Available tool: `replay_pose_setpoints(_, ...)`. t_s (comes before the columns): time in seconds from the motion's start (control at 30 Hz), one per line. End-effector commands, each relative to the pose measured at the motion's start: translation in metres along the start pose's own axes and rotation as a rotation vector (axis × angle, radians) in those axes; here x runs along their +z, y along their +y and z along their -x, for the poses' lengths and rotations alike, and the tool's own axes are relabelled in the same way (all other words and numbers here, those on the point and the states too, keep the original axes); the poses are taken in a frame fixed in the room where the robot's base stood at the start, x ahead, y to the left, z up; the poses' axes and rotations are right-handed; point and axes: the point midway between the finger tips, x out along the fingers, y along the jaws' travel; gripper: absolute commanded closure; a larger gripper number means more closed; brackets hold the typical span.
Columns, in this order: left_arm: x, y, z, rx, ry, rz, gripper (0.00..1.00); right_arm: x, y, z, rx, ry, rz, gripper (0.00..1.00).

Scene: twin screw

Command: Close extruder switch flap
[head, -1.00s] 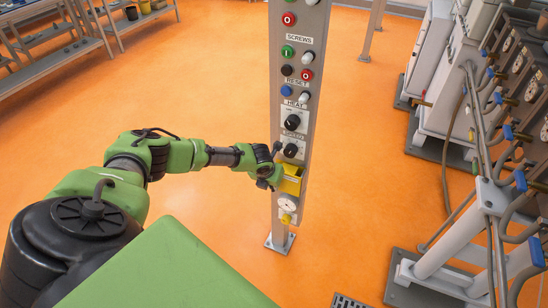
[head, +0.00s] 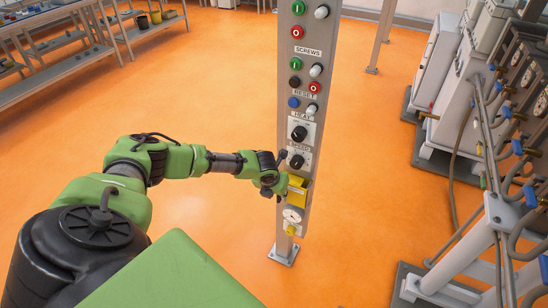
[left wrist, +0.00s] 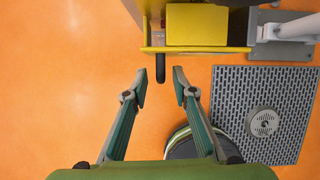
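The yellow extruder switch box (head: 297,189) is on the grey control column, below the black rotary knobs. In the left wrist view the yellow box (left wrist: 196,24) is at the top, with a thin yellow plate (left wrist: 205,49), apparently the flap, standing a little off it across a grey gap. I cannot tell the flap's exact angle. A dark rounded peg (left wrist: 160,66) sticks out past the plate. My left gripper (head: 279,187) is close to the left side of the box. My right gripper is out of view.
Machines with pipes and blue-handled valves (head: 517,147) stand at the right. Shelves (head: 62,65) are at the back left. The orange floor around the column is clear.

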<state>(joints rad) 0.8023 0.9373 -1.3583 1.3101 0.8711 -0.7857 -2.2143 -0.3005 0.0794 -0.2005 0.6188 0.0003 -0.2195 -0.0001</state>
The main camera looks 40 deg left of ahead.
Motion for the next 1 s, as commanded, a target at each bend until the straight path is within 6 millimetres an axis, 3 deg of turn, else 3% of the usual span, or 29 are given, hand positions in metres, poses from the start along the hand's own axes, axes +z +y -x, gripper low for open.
replay_pose_setpoints(0.3,0.002,0.002,0.061,0.0,-0.004,-0.001,0.75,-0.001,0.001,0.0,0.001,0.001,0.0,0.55)
replay_pose_setpoints(0.5,0.001,0.001,0.088,0.0,-0.003,0.001,0.75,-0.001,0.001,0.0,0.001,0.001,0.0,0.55)
replay_pose_setpoints(1.0,0.001,0.001,0.098,0.002,-0.001,0.0,0.75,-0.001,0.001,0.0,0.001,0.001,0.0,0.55)
